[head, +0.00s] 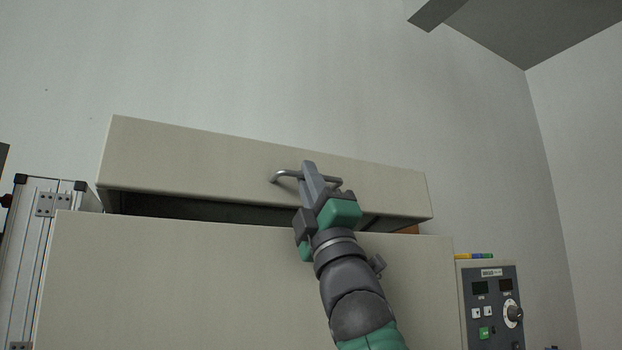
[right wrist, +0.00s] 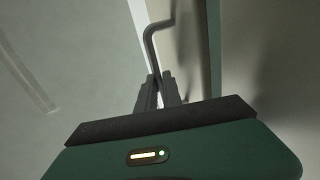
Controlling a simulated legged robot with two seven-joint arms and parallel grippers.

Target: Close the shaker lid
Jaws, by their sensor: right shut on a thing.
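The shaker (head: 240,285) is a large beige box that fills the lower part of the head view. Its beige lid (head: 200,165) stands partly open, with a dark gap below its front edge. A grey bar handle (head: 284,174) is fixed to the front of the lid. My right gripper (head: 310,168) is shut on the handle, near its middle. In the right wrist view the fingers (right wrist: 161,88) are closed around the handle bar (right wrist: 151,48). The inside of the shaker is mostly hidden. My left gripper is not in view.
A control panel (head: 490,300) with displays, buttons and a knob is at the shaker's right. A metal-framed case (head: 28,250) stands at the left. A plain wall (head: 300,70) is behind, and a grey overhang (head: 540,30) is at the top right.

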